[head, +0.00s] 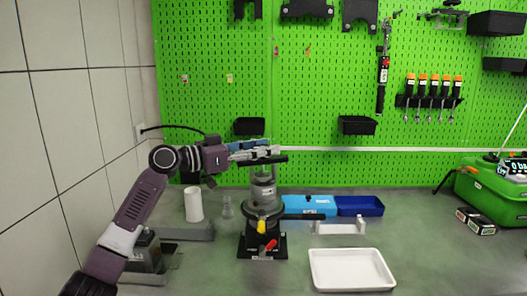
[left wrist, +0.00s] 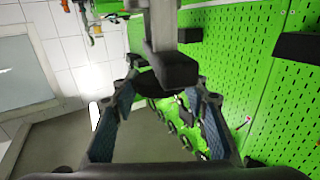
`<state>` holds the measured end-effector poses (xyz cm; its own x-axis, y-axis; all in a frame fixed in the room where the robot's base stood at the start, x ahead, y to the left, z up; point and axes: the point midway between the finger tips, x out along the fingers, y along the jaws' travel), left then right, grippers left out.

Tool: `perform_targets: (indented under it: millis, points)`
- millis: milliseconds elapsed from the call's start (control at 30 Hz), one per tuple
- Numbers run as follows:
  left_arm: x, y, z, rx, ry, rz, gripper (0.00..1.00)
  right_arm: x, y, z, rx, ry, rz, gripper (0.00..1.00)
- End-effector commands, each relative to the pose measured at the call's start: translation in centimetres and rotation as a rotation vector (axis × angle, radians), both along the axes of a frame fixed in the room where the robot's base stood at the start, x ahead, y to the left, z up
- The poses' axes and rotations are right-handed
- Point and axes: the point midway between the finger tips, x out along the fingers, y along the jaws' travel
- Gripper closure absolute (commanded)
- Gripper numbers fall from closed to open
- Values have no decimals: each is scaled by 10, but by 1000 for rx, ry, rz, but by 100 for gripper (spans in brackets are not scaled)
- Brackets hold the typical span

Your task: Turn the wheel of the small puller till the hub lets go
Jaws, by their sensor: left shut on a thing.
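The small puller stands upright on the bench, with its grey body (head: 263,190) above a dark base (head: 262,243). Its black wheel (head: 268,160) shows edge-on as a dark bar at the top. My left gripper (head: 258,150) reaches in from the left at wheel height and is shut on the wheel. In the left wrist view, a dark block on a grey bar (left wrist: 168,70) lies at the blue-padded fingertips. The hub is not clearly visible. My right gripper is not in view.
Blue bins (head: 360,206) stand behind right. A white tray (head: 351,269) lies front right. A green pegboard (head: 330,90) rises behind, and a green case (head: 490,195) stands far right.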

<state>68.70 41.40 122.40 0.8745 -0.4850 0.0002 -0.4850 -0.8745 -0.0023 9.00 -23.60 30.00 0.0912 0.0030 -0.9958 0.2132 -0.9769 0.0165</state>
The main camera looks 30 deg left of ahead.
Motion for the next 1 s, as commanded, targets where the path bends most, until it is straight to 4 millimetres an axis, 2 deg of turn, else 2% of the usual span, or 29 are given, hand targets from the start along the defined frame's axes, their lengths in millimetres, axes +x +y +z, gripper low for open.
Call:
perform_targets:
  millis: [300, 333, 500, 833, 1000]
  points:
    - [0, 0, -1, -3, 4, -2, 83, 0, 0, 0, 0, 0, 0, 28]
    - [0, 0, -1, -3, 4, -2, 58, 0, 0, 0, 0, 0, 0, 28]
    - [0, 0, -1, -2, 3, -1, 40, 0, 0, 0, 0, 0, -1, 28]
    - [-2, 1, -1, -1, 3, -1, 40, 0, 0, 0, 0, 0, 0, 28]
    - [-16, 10, -2, 1, 4, 1, 40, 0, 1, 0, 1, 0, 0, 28]
